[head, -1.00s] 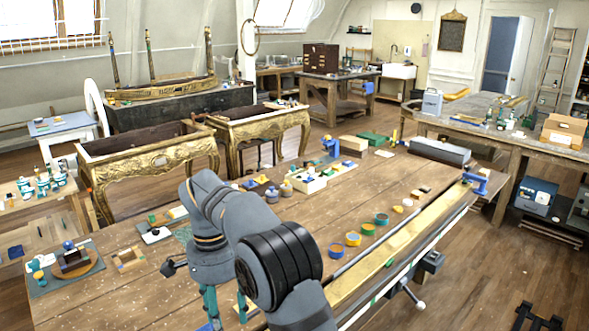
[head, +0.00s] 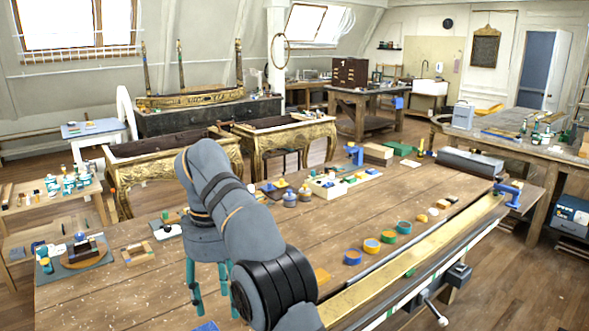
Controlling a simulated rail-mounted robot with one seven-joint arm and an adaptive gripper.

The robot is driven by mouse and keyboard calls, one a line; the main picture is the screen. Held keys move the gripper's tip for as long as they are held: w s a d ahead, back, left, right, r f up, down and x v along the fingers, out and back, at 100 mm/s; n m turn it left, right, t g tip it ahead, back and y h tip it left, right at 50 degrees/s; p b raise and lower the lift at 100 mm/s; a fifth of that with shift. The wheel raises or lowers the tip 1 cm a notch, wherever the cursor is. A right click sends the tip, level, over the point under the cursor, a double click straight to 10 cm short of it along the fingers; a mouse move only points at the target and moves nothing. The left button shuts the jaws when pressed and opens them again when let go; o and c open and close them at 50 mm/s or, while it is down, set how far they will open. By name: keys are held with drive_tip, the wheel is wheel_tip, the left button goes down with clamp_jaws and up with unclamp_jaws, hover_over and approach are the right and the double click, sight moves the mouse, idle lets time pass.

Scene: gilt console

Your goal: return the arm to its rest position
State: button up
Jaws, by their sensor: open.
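My arm reaches over the wooden workbench (head: 130,285) from the lower middle of the head view. My gripper (head: 212,300) hangs from its grey end with two teal fingers pointing down. The fingers stand apart, and I see nothing between them. It is over the near left part of the bench, right of a small wooden frame (head: 137,254). Whether the fingertips touch the bench is hard to tell.
A row of small coloured pots (head: 371,246) lies right of my arm, beside a long brass-coloured strip (head: 400,275). A white parts tray (head: 327,188) stands behind. A dark board (head: 75,262) with tools lies left. Gilt consoles (head: 175,165) stand beyond the bench.

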drive_tip(key=f+b, duration=0.1)
drive_tip(key=f, duration=0.1)
drive_tip(key=f+b, duration=0.1)
drive_tip(key=f, duration=0.1)
drive_tip(key=shift+s+a+b, duration=0.1)
drive_tip(key=shift+a+b, duration=0.1)
drive_tip(key=shift+b, duration=0.15)
drive_tip(key=shift+s+f+p, duration=0.1)
drive_tip(key=shift+f+p, duration=0.25)
drive_tip(key=shift+f, duration=2.2)
drive_tip(key=shift+a, duration=0.1)
